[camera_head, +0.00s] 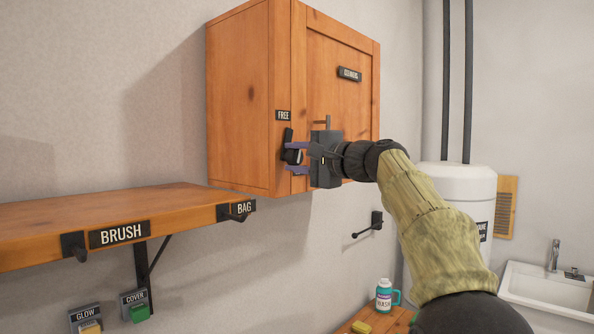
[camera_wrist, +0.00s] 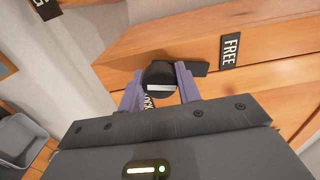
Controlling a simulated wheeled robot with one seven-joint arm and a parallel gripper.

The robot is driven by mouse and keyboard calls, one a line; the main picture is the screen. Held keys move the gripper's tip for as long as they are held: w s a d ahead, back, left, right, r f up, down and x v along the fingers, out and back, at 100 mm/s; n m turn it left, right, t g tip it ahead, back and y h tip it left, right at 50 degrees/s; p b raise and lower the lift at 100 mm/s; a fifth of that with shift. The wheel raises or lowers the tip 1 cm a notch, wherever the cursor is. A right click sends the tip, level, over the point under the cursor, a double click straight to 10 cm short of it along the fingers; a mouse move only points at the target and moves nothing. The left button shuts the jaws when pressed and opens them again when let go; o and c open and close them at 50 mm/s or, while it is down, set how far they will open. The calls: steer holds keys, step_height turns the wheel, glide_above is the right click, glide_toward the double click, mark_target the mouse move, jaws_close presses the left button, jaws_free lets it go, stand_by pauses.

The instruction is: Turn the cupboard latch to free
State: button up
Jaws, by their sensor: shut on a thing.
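The wooden cupboard (camera_head: 240,95) hangs on the wall with its door (camera_head: 335,90) closed. A black latch (camera_head: 288,137) sits at the left of its front, below the FREE label (camera_head: 283,115). The latch's bar points up toward that label. In the wrist view the latch's round black knob (camera_wrist: 160,74) is between my purple fingers, and its bar extends right toward the FREE label (camera_wrist: 230,50). My gripper (camera_head: 291,158) is shut on the latch, one finger on each side of the knob. A small label (camera_wrist: 150,102) is partly hidden between the fingers.
A wooden shelf (camera_head: 120,212) with BRUSH and BAG labels juts out at lower left. A black wall hook (camera_head: 376,220) is below the cupboard. A white tank (camera_head: 455,185) and a sink (camera_head: 548,288) stand at right. A teal bottle (camera_head: 384,297) is low down.

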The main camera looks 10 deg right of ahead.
steer(key=shift+f+n+b, duration=0.15)
steer(key=shift+n+b, duration=0.65)
steer(key=shift+n, duration=0.7)
steer(key=o, duration=1)
steer(key=shift+c, duration=0.2)
steer(key=b+v, duration=0.5)
steer(key=v, duration=1.2)
steer(key=shift+d, duration=0.15)
